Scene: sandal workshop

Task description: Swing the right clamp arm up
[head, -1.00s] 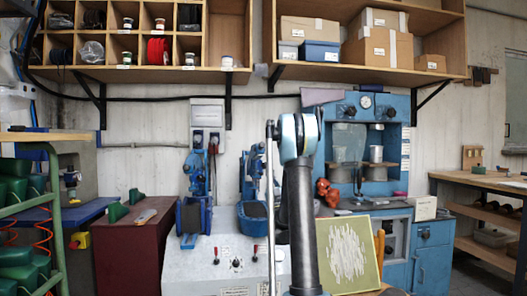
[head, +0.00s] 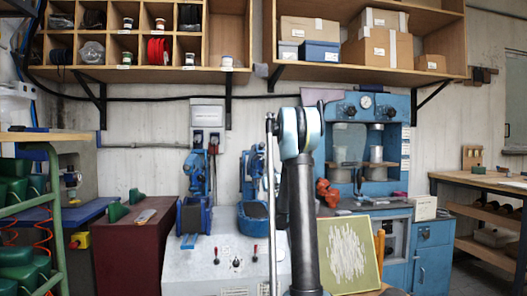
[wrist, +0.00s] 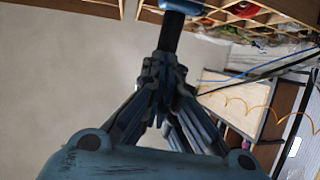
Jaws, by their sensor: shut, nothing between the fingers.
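The right clamp station (head: 253,213) stands on the pale machine console, with its blue upright and arm (head: 252,165) just left of my raised arm. A similar left clamp station (head: 194,212) stands beside it. I cannot tell exactly how far the right clamp arm is tilted. My gripper (wrist: 170,40) is in the wrist view, its fingers together and empty. A blue part (wrist: 188,6) shows beyond the fingertips at the top edge; I cannot tell what it belongs to or whether they touch it. In the head view my gripper is not distinguishable, probably hidden by my arm.
The console (head: 215,262) has small levers on its front. A blue press (head: 400,150) stands at the right behind a framed panel (head: 349,253). Wall shelves (head: 200,76) with spools and boxes hang above. A maroon cabinet (head: 130,255) stands left, a wooden bench (head: 485,182) right.

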